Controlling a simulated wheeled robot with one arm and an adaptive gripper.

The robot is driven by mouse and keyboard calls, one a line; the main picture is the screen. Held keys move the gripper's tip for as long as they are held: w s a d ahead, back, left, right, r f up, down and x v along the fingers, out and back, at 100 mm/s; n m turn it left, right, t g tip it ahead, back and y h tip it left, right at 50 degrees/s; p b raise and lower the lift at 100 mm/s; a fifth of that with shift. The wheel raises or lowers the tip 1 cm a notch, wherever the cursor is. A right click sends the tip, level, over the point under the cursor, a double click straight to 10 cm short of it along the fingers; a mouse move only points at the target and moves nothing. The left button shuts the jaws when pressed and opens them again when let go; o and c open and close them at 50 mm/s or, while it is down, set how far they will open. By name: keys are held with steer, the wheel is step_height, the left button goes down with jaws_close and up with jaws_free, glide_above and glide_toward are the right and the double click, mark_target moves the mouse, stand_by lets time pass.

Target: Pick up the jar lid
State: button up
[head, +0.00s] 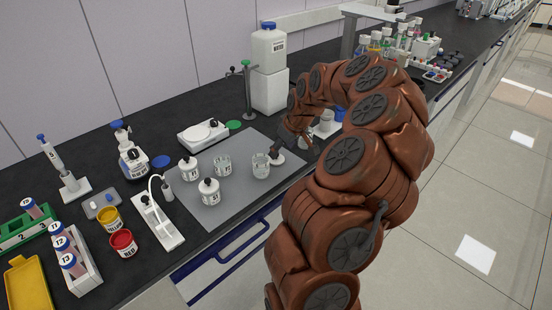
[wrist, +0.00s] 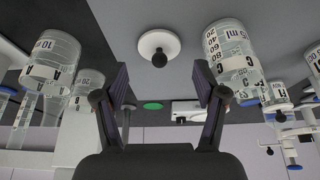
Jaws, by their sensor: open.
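The jar lid (wrist: 153,44) is a white disc with a black knob, lying on the grey surface. In the wrist view it is ahead of my open gripper (wrist: 161,82), centred between the two dark fingers but beyond their tips, with nothing held. A clear glass jar marked C (wrist: 232,55) stands just right of the lid. In the head view the lid (head: 279,159) shows as a white disc beside the glass jar (head: 261,166). My gripper (head: 284,144) is close to it there, and its fingers are hard to make out.
On the grey mat (head: 245,199) stand another open jar (head: 222,166) and two jars with black-knobbed lids (head: 189,169) (head: 210,193). A balance-like white device (head: 203,134) stands behind. In the wrist view, glassware marked A (wrist: 52,62) is at the left.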

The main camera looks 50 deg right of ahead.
mark_target(278, 156)
steer(key=shift+p+x, duration=1.15)
steer(key=shift+x, duration=1.3)
steer(key=shift+d, duration=0.1)
steer(key=c, duration=0.6)
steer(key=shift+c, duration=0.2)
